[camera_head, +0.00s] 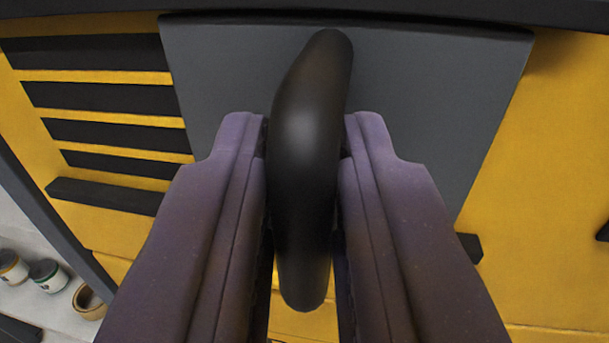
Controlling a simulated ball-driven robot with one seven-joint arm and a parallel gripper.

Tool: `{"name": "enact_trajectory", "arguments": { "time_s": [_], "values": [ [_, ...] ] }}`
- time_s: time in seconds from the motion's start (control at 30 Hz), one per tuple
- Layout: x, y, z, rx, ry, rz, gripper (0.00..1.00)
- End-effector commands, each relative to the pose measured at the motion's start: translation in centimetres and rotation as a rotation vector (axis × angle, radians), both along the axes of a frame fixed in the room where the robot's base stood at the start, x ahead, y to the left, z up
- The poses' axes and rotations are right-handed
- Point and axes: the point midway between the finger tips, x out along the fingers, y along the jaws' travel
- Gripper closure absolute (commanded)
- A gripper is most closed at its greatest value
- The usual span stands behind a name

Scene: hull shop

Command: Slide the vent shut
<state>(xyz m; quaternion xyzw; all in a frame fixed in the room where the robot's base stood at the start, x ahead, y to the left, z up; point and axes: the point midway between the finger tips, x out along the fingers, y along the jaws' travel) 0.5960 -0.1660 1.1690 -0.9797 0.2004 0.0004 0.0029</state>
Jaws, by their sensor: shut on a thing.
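The vent is set in a yellow panel, with several dark slots (105,98) showing at the left. Its grey sliding cover (430,110) lies to the right of these slots and leaves them uncovered. A black rounded handle (308,120) stands on the cover, upright in the picture. My gripper (306,150) has a purple finger on each side of the handle and is shut on it. The fingers hide the lower part of the cover.
The yellow panel (570,130) is bare to the right of the cover. A dark rail (400,12) runs along the top. A short dark ledge (105,195) lies below the slots. Small cans (48,275) and a tan ring (88,300) lie at lower left.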

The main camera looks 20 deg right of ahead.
Motion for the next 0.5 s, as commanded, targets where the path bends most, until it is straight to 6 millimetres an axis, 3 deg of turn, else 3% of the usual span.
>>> {"name": "enact_trajectory", "arguments": {
  "time_s": [0.1,0.3,0.5],
  "values": [
    [1.9,2.9,-0.1,-0.001,-0.006,0.014,1.00],
    [4.6,6.9,0.1,-0.001,-0.006,0.011,1.00],
    [5.6,8.4,0.2,-0.001,-0.004,0.008,1.00]
  ]
}}
